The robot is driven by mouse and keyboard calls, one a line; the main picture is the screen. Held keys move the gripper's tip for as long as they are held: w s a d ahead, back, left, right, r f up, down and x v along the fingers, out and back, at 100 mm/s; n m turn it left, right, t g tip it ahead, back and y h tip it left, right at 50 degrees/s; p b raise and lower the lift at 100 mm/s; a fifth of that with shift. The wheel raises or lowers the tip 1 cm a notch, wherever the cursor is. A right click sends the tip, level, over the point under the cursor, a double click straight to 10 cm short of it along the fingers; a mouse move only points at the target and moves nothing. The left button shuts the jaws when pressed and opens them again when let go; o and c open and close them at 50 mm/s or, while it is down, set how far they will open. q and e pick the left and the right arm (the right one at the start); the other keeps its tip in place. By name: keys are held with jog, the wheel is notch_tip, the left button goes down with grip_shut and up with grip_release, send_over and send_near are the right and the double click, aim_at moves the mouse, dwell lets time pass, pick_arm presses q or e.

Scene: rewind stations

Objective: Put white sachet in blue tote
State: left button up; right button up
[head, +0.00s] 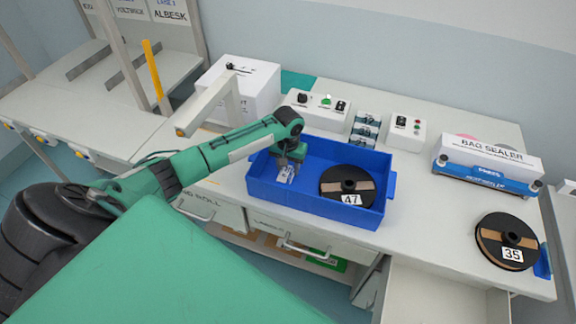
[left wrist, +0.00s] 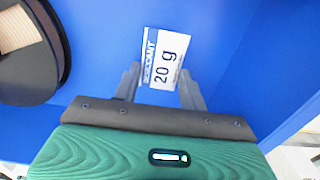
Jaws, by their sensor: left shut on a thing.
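The white sachet (left wrist: 163,58), printed "20 g", is between the fingertips of my left gripper (left wrist: 160,85) in the left wrist view. In the head view the sachet (head: 286,174) shows just below my left gripper (head: 288,165), which is shut on it. Both are inside the blue tote (head: 322,215), in its left part. I cannot tell whether the sachet touches the tote floor. My right gripper is not in view.
A black reel marked 47 (head: 347,186) lies in the tote's right part, also seen in the left wrist view (left wrist: 28,50). Control boxes (head: 318,110) stand behind the tote. A bag sealer (head: 487,165) and a reel marked 35 (head: 507,240) are to the right.

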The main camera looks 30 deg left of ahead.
aim_at(288, 170)
pick_arm(q)
jog(key=o, duration=0.9)
jog(key=shift+f, duration=0.1)
jog(key=shift+o, duration=0.2)
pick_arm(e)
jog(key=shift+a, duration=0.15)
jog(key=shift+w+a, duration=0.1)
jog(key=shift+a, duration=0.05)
pick_arm(q)
jog(key=shift+r, duration=0.45)
notch_tip(288, 170, up, 12)
jog(key=b, duration=0.1)
jog(key=shift+f+b, duration=0.25)
jog(key=shift+b, duration=0.1)
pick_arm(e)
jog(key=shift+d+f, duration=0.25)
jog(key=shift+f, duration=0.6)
pick_arm(q)
jog(key=shift+f, duration=0.1)
